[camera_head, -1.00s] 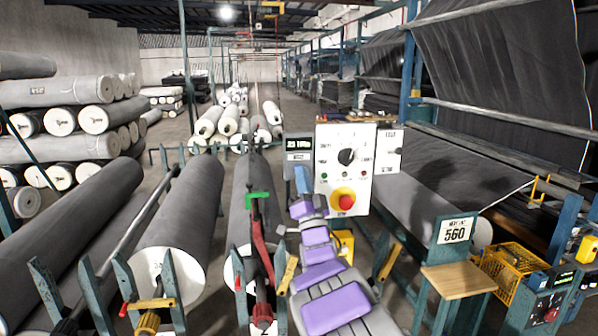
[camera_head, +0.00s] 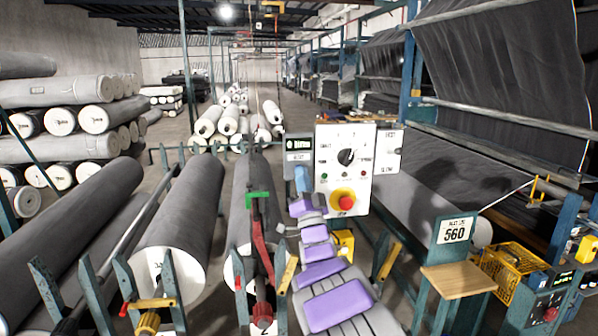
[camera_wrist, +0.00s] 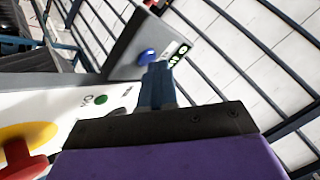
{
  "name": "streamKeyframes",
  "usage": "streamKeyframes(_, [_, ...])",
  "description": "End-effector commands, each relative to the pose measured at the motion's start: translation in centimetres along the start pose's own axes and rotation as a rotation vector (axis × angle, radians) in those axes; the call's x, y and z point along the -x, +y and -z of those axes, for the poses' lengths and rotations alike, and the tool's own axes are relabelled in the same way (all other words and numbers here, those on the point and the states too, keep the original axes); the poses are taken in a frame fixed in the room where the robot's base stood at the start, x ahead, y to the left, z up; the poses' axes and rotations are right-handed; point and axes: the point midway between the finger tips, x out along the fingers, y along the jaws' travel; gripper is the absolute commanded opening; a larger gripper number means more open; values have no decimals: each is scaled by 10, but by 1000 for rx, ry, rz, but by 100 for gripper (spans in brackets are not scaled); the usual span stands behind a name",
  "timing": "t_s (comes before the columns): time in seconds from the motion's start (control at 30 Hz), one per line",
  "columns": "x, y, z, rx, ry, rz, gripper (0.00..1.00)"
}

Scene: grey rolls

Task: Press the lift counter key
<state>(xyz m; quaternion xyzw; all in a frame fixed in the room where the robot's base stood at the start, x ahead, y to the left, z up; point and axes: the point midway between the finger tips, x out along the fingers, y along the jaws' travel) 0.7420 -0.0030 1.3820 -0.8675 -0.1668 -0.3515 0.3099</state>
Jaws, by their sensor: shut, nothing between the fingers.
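A small grey counter box (camera_head: 299,146) with a lit display is at the left of the white control panel (camera_head: 333,150). My gripper (camera_head: 303,178) is shut and empty, just below the box in the head view. In the wrist view its blue fingertips (camera_wrist: 157,68) point at the box and overlap the area beside the blue key. I cannot tell whether they touch it. The digits are too small to read surely.
The panel carries a black knob (camera_head: 346,157) and a red stop button (camera_head: 346,202) on yellow, close to my gripper's right. Grey fabric rolls (camera_head: 184,215) lie on stands at the left. A sign reading 560 (camera_head: 454,231) stands at the right.

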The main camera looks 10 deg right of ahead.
Motion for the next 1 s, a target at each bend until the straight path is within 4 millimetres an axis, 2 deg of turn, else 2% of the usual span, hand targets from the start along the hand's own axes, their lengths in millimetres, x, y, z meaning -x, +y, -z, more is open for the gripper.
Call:
streamKeyframes(0.4, [0,0,0,0,0,0,0])
streamKeyframes(0.8, [13,-8,9,1,-1,-2,0])
streamKeyframes(1.0, [12,-9,9,0,-1,-1,0])
